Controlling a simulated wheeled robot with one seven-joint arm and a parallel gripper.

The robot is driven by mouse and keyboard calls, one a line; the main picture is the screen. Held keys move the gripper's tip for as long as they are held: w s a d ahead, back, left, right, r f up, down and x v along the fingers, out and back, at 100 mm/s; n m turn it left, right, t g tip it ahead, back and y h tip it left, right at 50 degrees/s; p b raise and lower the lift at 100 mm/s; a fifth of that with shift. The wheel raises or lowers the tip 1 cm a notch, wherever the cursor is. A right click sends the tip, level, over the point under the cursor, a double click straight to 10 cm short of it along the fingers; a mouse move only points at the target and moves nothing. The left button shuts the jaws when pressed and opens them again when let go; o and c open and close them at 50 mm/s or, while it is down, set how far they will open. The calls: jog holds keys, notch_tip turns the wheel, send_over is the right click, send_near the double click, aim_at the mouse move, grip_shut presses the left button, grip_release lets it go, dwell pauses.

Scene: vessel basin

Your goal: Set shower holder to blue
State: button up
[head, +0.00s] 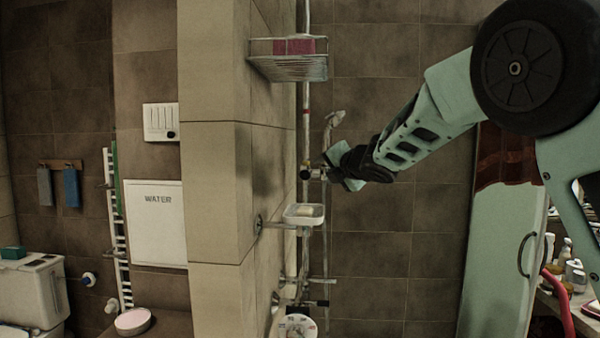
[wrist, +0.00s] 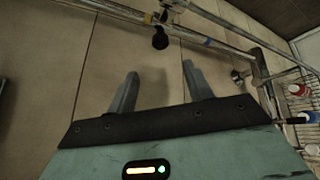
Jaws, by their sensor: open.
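The shower holder (head: 312,174) sits on the vertical rail (head: 306,75), with the shower head (head: 335,118) just above it. In the wrist view, the holder's black knob (wrist: 160,41) stands out from the rail. A blue band (wrist: 207,41) on the rail lies to the right of the holder, apart from it. In the head view, a reddish band (head: 306,112) marks the rail above the holder. My gripper (head: 342,172) is at holder height, just right of the rail. In the wrist view, my gripper (wrist: 159,68) is open and empty, its fingers short of the knob.
A wire rack (head: 288,66) hangs high beside the rail, and a soap dish (head: 304,214) juts out below the holder. A tiled wall corner (head: 215,180) stands to the left. A cabinet door (head: 500,250) stands at the right.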

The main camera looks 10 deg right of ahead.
aim_at(306, 175)
jog(key=p+x, duration=0.6)
jog(key=x, duration=0.6)
jog(key=shift+w+d, duration=0.1)
jog(key=shift+w, duration=0.1)
jog(key=shift+w+f+p, duration=0.3)
jog(key=shift+w+p, duration=0.05)
jog(key=shift+w, duration=0.4)
grip_shut()
